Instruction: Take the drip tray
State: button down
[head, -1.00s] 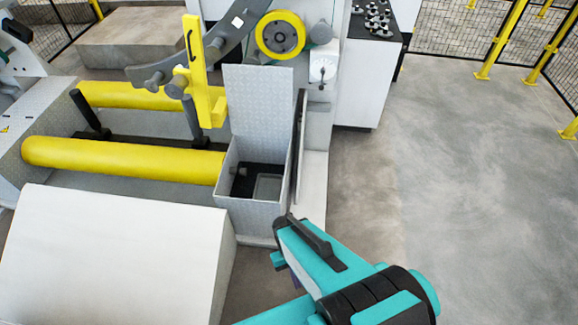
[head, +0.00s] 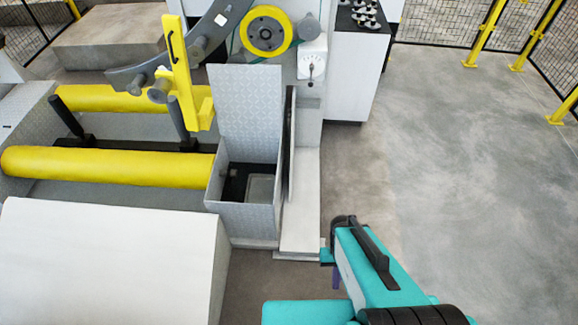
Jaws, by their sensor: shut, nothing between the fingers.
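The open bin (head: 243,219) has grey patterned metal walls, and its lid (head: 243,105) stands upright at the back. Inside on its dark floor lies a shallow grey rectangular tray (head: 261,188), which looks like the drip tray. The bin's front wall hides part of the interior. My gripper (head: 336,274) shows only as a small piece below the end of my teal arm. It is right of and nearer than the bin, apart from it, shut and empty. My own arm hides most of it.
Yellow rollers (head: 108,166) lie left of the bin, and a white sloped cover (head: 105,262) stands in front of them. A narrow upright panel and a pale plinth (head: 301,225) border the bin's right side. The concrete floor (head: 460,170) at right is clear.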

aim_at(260, 188)
jog(key=z, duration=0.45)
jog(key=k, duration=0.85)
jog(key=u, duration=0.5)
jog(key=k, duration=0.6)
jog(key=u, duration=0.55)
jog(key=i, duration=1.6)
jog(key=z, duration=0.3)
